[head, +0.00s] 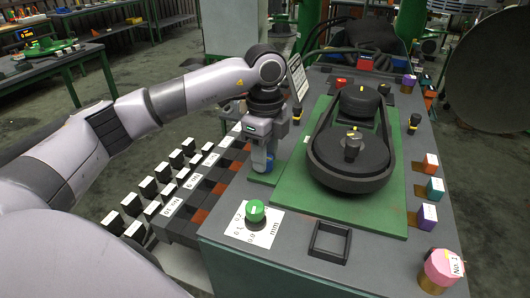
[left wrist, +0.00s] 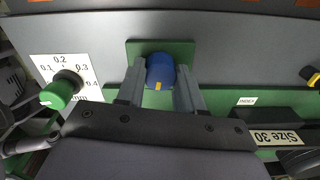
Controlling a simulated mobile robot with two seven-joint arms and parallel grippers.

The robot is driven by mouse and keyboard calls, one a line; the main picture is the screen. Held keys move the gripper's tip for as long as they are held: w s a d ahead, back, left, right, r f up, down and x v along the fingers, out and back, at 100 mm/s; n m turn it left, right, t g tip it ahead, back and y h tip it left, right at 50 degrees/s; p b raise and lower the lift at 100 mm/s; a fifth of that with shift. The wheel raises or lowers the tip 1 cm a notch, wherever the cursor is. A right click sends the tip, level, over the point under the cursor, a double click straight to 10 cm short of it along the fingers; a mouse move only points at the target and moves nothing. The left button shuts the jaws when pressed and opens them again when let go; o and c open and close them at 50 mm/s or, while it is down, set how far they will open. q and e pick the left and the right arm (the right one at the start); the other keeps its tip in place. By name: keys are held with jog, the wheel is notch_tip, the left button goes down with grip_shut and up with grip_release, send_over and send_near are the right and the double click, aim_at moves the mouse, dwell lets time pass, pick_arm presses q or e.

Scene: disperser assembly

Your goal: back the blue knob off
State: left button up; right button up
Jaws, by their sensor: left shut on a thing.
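The blue knob (left wrist: 160,70) has a yellow mark on its face and sits on a green plate (left wrist: 132,48) at the machine's edge. My left gripper (left wrist: 160,80) is shut on the knob, with one grey finger on each side of it. In the head view the same gripper (head: 264,158) points down at the left edge of the machine top, and a bit of the blue knob (head: 270,165) shows at its fingertips. The knob's base is partly hidden there. My right gripper is in neither view.
A green knob (head: 256,212) on a white millimetre scale stands in front of my left gripper. A belt-and-pulley unit (head: 350,150) on a green plate is to the right. Rows of black-and-white blocks (head: 165,178) lie left. An empty square frame (head: 330,242) is near the front.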

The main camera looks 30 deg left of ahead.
pick_arm(q)
jog(key=shift+r, duration=0.1)
jog(key=o, duration=1)
jog(key=shift+o, duration=0.2)
notch_tip(320, 180, up, 7)
jog(key=shift+r, duration=0.1)
